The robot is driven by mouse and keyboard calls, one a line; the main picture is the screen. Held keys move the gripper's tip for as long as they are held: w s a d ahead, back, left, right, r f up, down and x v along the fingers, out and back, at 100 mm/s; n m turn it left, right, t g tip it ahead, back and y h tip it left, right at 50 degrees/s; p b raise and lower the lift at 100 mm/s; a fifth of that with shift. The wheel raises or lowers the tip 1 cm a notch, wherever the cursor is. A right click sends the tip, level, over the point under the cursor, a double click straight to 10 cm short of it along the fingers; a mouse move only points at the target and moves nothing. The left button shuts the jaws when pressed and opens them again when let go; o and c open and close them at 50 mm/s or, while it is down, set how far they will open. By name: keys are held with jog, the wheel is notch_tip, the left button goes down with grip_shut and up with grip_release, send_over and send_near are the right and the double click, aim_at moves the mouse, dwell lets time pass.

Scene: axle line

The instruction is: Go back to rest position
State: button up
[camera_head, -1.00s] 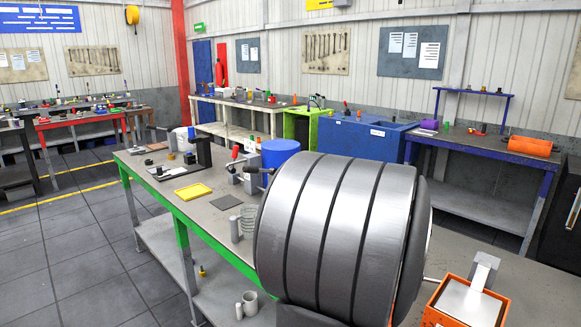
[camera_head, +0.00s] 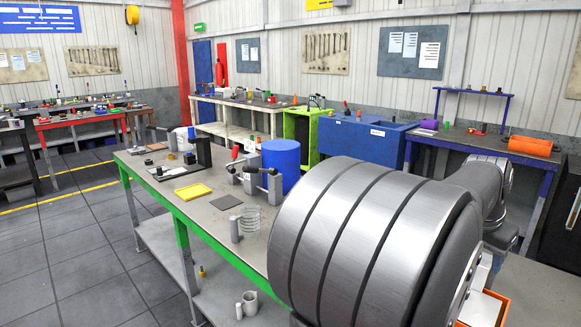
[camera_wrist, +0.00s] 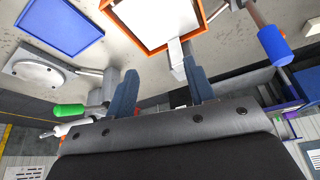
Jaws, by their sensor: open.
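My gripper (camera_wrist: 162,84) shows in the wrist view, with its two dark blue fingers apart and nothing between them. An orange-rimmed box (camera_wrist: 112,11) with a white face lies just beyond the fingertips. A grey metal block (camera_wrist: 178,56) sits at the box's edge, close to the right finger; I cannot tell whether they touch. In the head view, my large grey arm links fill the lower right and hide the gripper. Part of the orange box (camera_head: 494,296) shows at their right edge.
In the wrist view are a blue tray (camera_wrist: 60,24), a round grey fixture (camera_wrist: 38,71), a green handle (camera_wrist: 70,111) and a blue handle (camera_wrist: 275,45). In the head view, a blue cylinder (camera_head: 281,164) and a yellow tray (camera_head: 193,192) sit on the green-edged bench (camera_head: 150,210).

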jog(key=s+d+r+m+g, duration=0.1)
jog(key=s+d+r+m, duration=0.25)
jog(key=s+d, duration=0.4)
jog(key=w+a+f, duration=0.3)
jog(key=w+f, duration=0.4)
jog(key=w, duration=0.3)
jog(key=shift+a+f+h, duration=0.2)
jog(key=shift+a+h, duration=0.1)
jog(key=shift+a, duration=0.1)
jog(key=shift+s, duration=0.1)
jog(key=s+d+r, duration=0.2)
jog(key=s+r, duration=0.5)
jog(key=s, duration=0.4)
jog(key=w+a+f+n, duration=0.2)
jog(key=w+a, duration=0.1)
jog(key=w, duration=0.3)
jog(key=shift+a+t, duration=0.2)
jog(key=shift+t, duration=0.1)
jog(key=shift+s+r, duration=0.1)
